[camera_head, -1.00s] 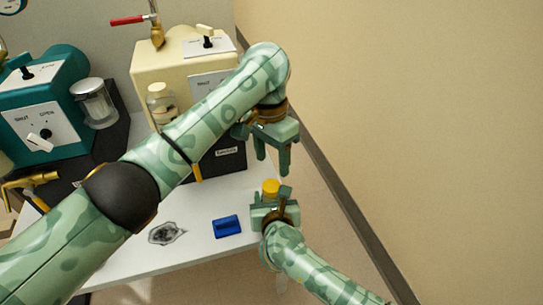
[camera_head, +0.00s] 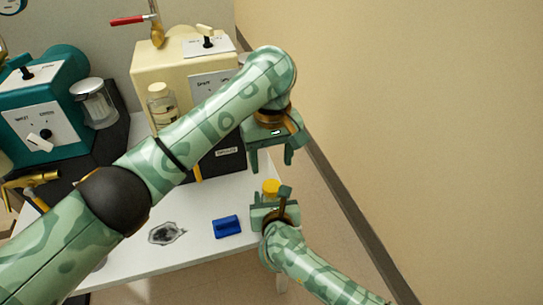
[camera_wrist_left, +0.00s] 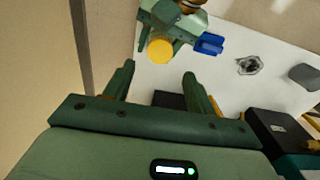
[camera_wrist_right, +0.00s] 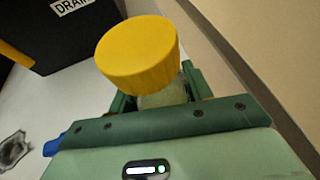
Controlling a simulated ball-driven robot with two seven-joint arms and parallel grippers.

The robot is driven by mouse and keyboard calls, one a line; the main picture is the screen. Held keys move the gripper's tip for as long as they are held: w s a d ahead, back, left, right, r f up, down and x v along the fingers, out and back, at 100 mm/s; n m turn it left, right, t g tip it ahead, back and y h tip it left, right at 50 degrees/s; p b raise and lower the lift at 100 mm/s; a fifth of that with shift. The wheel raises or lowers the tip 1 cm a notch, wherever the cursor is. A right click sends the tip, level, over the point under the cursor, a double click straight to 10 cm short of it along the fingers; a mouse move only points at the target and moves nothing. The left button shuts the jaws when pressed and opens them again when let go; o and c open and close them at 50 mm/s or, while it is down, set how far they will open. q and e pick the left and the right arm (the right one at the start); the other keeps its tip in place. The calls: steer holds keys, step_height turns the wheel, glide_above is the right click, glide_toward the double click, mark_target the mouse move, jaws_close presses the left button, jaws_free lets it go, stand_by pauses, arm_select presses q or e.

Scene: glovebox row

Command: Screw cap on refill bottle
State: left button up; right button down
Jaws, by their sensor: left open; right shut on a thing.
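A yellow cap (camera_wrist_right: 138,52) sits on top of the refill bottle (camera_wrist_right: 163,98) in the right wrist view; it looks slightly tilted there, and I cannot tell how tightly it sits. My right gripper (camera_head: 273,203) is shut on the bottle, whose body is mostly hidden between the fingers. The cap also shows in the head view (camera_head: 271,187) and the left wrist view (camera_wrist_left: 160,50). My left gripper (camera_head: 270,165) is open and empty, above the cap and apart from it. Its fingers (camera_wrist_left: 160,82) point toward the cap in the left wrist view.
A blue block (camera_head: 227,226) and a dark-rimmed grey patch (camera_head: 167,233) lie on the white table (camera_head: 205,252). A cream machine (camera_head: 150,65) and a teal machine (camera_head: 60,75) stand behind, with a glass jar (camera_head: 93,98). The wall is to the right.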

mark_target(271, 185)
arm_select(q)
steer(key=shift+f, duration=3.95)
steer(key=c, duration=1)
steer(key=m, duration=1)
